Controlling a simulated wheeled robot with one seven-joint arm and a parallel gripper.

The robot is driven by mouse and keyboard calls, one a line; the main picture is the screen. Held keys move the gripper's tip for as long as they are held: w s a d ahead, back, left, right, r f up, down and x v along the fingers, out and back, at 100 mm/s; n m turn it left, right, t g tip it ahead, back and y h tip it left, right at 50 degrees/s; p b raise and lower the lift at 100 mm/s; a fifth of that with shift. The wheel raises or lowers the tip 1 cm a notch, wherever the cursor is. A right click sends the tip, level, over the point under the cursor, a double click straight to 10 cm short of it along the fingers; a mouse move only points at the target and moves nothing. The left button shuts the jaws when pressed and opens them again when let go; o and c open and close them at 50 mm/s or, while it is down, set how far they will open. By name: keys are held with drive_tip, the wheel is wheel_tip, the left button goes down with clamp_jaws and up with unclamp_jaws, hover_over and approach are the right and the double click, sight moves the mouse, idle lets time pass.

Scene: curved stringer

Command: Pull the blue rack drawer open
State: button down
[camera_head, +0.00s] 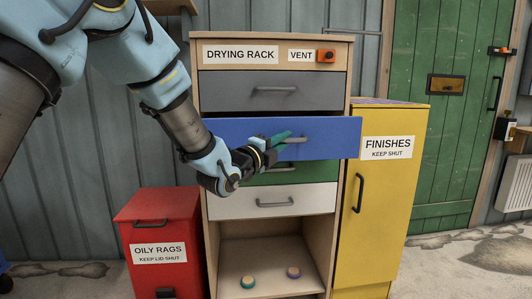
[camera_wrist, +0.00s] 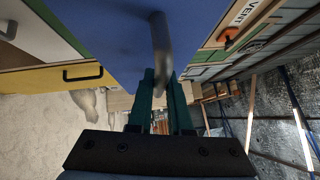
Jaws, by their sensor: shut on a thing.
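The blue rack drawer (camera_head: 225,130) stands partly out of the drying rack, its front nearer than the grey and white drawer fronts. Its grey bar handle (camera_head: 300,138) is at the middle of the front. My gripper (camera_head: 285,138) reaches it from the left and is shut on the handle with its green fingers. In the wrist view the blue front (camera_wrist: 115,35) fills the top, and the handle (camera_wrist: 160,40) runs down between the fingertips of my gripper (camera_wrist: 163,75). The drawer's inside is hidden.
A grey drawer (camera_head: 240,92) is above; a green drawer (camera_head: 300,172) and white drawer (camera_head: 240,202) are below, looking shut. The yellow FINISHES cabinet (camera_head: 390,200) stands close on the right, the red OILY RAGS bin (camera_head: 160,225) on the left. Two small round things lie on the open bottom shelf.

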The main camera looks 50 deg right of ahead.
drive_tip(key=s+a+b, duration=0.4)
drive_tip(key=s+a, duration=0.2)
drive_tip(key=s, duration=0.2)
drive_tip(key=shift+a, duration=0.3)
drive_tip(key=c, duration=0.8)
unclamp_jaws()
drive_tip(key=shift+c, duration=0.2)
drive_tip(key=a+f, duration=0.1)
drive_tip(key=a, duration=0.9)
drive_tip(key=shift+s+a+f, duration=0.25)
drive_tip(key=shift+s+a, duration=0.1)
drive_tip(key=shift+s, duration=0.1)
